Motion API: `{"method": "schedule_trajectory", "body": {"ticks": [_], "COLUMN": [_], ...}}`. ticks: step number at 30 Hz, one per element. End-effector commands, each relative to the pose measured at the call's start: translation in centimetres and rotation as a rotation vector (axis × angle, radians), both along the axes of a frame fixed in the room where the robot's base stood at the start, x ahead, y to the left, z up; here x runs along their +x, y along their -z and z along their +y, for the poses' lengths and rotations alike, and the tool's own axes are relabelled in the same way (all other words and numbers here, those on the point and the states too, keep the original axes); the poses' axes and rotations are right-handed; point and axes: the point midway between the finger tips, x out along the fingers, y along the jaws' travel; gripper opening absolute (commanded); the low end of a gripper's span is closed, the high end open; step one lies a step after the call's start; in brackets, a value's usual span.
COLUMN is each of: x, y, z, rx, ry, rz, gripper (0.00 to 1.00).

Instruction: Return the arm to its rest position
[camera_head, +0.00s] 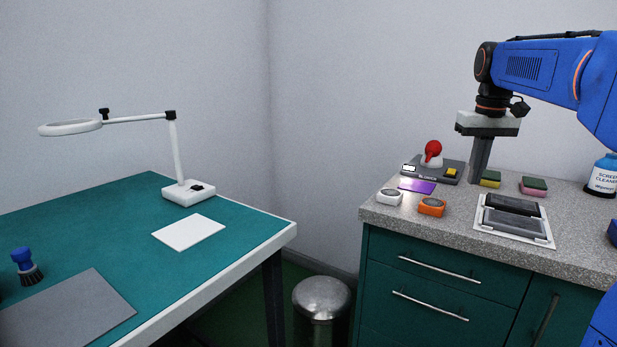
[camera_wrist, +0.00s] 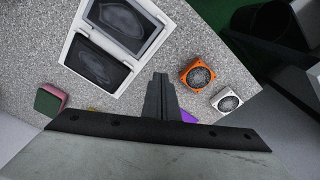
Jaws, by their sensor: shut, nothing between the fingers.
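My blue arm reaches in from the right in the head view, above the grey speckled counter (camera_head: 460,222). My gripper (camera_head: 478,180) points down over the back part of the counter. Its fingers are together with nothing between them. The closed fingers also show in the wrist view (camera_wrist: 161,88), over the counter. In the head view the fingertips overlap the area between a dark device with a red knob (camera_head: 433,152) and the sponges; I cannot tell their exact height above the counter.
A green-topped table (camera_head: 130,220) with a lamp (camera_head: 174,150) stands left. A metal bin (camera_head: 321,298) is between.

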Motion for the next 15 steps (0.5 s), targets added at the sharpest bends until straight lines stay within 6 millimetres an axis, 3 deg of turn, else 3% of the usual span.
{"method": "schedule_trajectory", "body": {"ticks": [1, 8, 15], "x": [-1.6, -7.7, -14.2], "y": [0.3, 3.0, 7.0], "z": [1.0, 4.3, 7.2], "rx": [-0.002, -0.009, -0.012], "ry": [-0.005, -0.016, -0.027], "rz": [-0.014, -0.074, -0.139], "gripper": [0.00, 0.00, 0.00]}}
